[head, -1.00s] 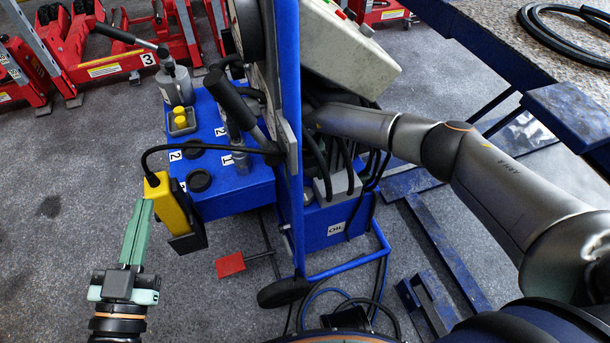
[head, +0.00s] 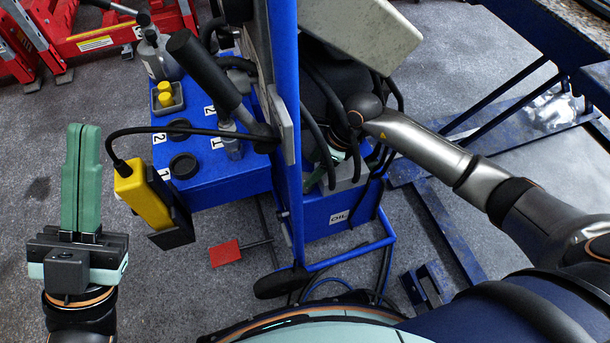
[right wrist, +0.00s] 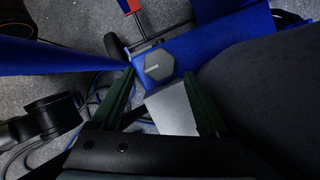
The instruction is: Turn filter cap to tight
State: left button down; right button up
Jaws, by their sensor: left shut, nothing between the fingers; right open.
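A dark grey hexagonal cap (right wrist: 159,66) with a thin pale mark sits on a blue surface in the right wrist view. I take it to be the filter cap. My right gripper (right wrist: 160,75) is open, its green fingers on either side of the cap in the picture. I cannot tell whether they touch it. In the head view that gripper is mostly hidden behind hoses and the grey bracket, and I cannot make out the hexagonal cap. My left gripper (head: 82,130) is shut and empty, pointing up at the left, apart from the yellow pendant (head: 143,195).
A blue frame post (head: 286,130) stands between my two arms. Black hoses (head: 318,112) hang close to my right gripper. The blue tank (head: 221,172) carries round black caps (head: 184,166). A red pedal (head: 225,253) is low down. Open floor lies at the left.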

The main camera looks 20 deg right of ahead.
aim_at(303, 179)
jog(key=b+x, duration=0.1)
jog(key=x, duration=0.4)
jog(key=shift+a+f+b, duration=0.15)
jog(key=shift+f+b, duration=0.15)
jog(key=shift+f, duration=0.05)
pick_arm(q)
notch_tip(303, 179, down, 2)
jog(key=shift+d+f, duration=0.1)
jog(key=shift+n, duration=0.3)
pick_arm(e)
jog(key=c, duration=1.1)
jog(key=shift+r+m+t+h+p, duration=0.25)
jog(key=shift+m+t+h+p, duration=0.05)
jog(key=shift+m+p, duration=0.8)
pick_arm(q)
notch_tip(303, 179, up, 5)
jog(key=m+p, duration=0.1)
jog(key=p, duration=0.2)
pick_arm(e)
jog(key=m, duration=0.2)
jog(key=shift+f+m+t+h, duration=0.1)
jog(key=shift+m+t+h, duration=0.3)
jog(key=shift+f+m, duration=0.1)
jog(key=shift+m, duration=0.5)
pick_arm(q)
jog(key=w+f+n+y, duration=0.2)
jog(key=f+y, duration=0.1)
jog(key=shift+w+a+f+n, duration=0.1)
jog(key=shift+w+a+n, duration=0.2)
jog(key=shift+a, duration=0.1)
